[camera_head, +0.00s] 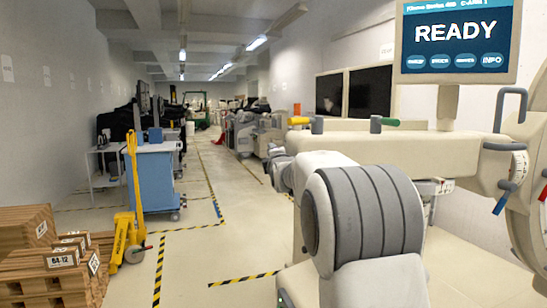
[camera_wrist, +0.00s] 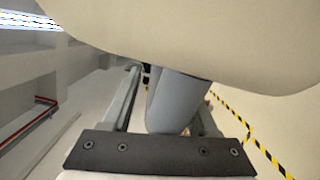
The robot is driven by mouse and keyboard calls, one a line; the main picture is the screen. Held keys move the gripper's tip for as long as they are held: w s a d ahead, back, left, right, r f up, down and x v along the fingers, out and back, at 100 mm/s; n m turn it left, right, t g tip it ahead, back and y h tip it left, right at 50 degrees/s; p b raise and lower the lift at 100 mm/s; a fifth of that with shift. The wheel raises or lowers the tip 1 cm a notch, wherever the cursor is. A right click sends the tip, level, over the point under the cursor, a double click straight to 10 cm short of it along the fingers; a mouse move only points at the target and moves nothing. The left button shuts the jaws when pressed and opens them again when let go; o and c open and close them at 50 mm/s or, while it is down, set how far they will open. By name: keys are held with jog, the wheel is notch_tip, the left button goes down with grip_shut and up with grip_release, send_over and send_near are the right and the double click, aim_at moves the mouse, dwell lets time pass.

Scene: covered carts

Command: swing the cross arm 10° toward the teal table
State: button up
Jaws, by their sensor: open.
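The beige cross arm (camera_head: 440,155) of the C-arm machine runs across the right half of the head view. It has an orange-ended lever (camera_head: 298,121) and a green-ended lever (camera_head: 390,122) on grey hubs, and a grey loop handle (camera_head: 512,105) near its right end. In the wrist view, a beige body (camera_wrist: 190,35) fills the top, with a grey-blue post (camera_wrist: 178,100) beside it. My gripper (camera_wrist: 172,85) is open, with the post between its fingers; I cannot tell whether they touch it. My gripper is hidden in the head view. I cannot make out a teal table.
A screen (camera_head: 455,40) reading READY stands above the cross arm. A scale (camera_head: 518,165) with red and blue pointers is at right. A blue cart (camera_head: 152,185), yellow pallet jack (camera_head: 125,235) and wooden crates (camera_head: 45,270) stand at left. Taped floor between is clear.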

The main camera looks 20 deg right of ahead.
jog(key=shift+r, duration=0.3)
jog(key=shift+s+f, duration=0.1)
jog(key=shift+s, duration=0.1)
jog(key=shift+s+a+f+b, duration=0.1)
jog(key=shift+s+a+b, duration=0.1)
jog(key=shift+s, duration=0.65)
jog(key=shift+s+a+f+b, duration=0.1)
jog(key=shift+s+a+b, duration=0.1)
jog(key=shift+s, duration=0.65)
jog(key=s+a+b, duration=0.1)
jog(key=s+a, duration=0.1)
jog(key=s, duration=1.1)
jog(key=shift+a, duration=0.3)
jog(key=shift+s, duration=0.15)
jog(key=s+a+f+m+g+y+p, duration=0.1)
jog(key=s+a+f+m+g+p, duration=0.1)
jog(key=s+m, duration=0.4)
jog(key=s+a+f+m+g+y+p, duration=0.1)
jog(key=s+a+f+m+g+p, duration=0.2)
jog(key=s, duration=1.2)
jog(key=s+a+f+m+g+y+p, duration=0.1)
jog(key=s+a+f+m+g+p, duration=0.2)
jog(key=s+a+f+m+g, duration=0.2)
jog(key=s+f+m+g, duration=0.2)
jog(key=s+f+m, duration=0.1)
jog(key=s+m, duration=0.1)
jog(key=shift+s+a+f, duration=0.2)
jog(key=shift+s+a, duration=0.1)
jog(key=shift+s, duration=0.55)
